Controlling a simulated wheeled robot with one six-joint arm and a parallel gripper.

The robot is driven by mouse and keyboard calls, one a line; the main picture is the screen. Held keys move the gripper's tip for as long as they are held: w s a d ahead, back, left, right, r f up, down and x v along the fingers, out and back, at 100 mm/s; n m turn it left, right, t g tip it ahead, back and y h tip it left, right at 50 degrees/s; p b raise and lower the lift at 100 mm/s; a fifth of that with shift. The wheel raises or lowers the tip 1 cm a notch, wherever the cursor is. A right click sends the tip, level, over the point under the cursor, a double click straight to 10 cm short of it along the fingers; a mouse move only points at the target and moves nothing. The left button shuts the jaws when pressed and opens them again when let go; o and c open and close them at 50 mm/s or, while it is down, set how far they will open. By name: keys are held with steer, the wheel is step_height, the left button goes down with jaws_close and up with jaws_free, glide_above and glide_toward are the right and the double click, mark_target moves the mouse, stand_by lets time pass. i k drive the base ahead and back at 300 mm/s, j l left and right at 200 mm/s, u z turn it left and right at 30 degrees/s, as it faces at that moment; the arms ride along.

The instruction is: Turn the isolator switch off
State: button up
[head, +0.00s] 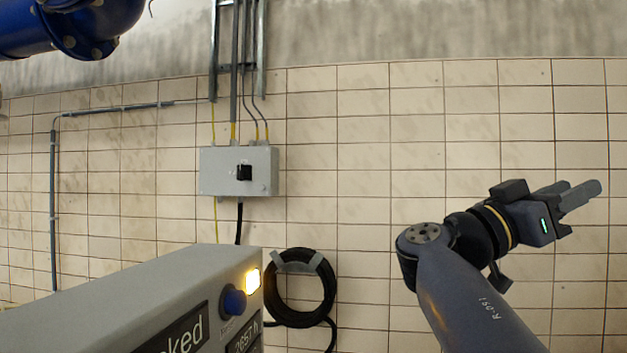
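The isolator switch is a black knob (244,172) on the front of a light grey box (214,178), fixed to the tiled wall left of centre in the head view. The knob shows as a small dark block. Its exact angle and the markings around it are too small to read. My gripper (582,192) is at the right side of the view, well to the right of the box and apart from it. Its fingers point up and right, with nothing seen between them. From this angle I cannot tell how far apart they are.
A grey cabinet (130,299) with a blue button (233,302) and a lit yellow lamp (252,280) stands in the lower left foreground. A coiled black hose (272,300) hangs below the box. A blue pipe (75,25) crosses the upper left. The wall between box and gripper is bare.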

mark_target(242, 171)
steer(key=i+u, duration=0.45)
steer(key=i+l+u, duration=0.1)
steer(key=i+u, duration=0.3)
steer(key=i+l+u, duration=0.3)
steer(key=i+u, duration=0.15)
steer(key=i+l+u, duration=0.65)
steer(key=l+u, duration=0.2)
steer(key=i+l+u, duration=0.2)
steer(key=l+u, duration=0.2)
steer(key=l, duration=0.2)
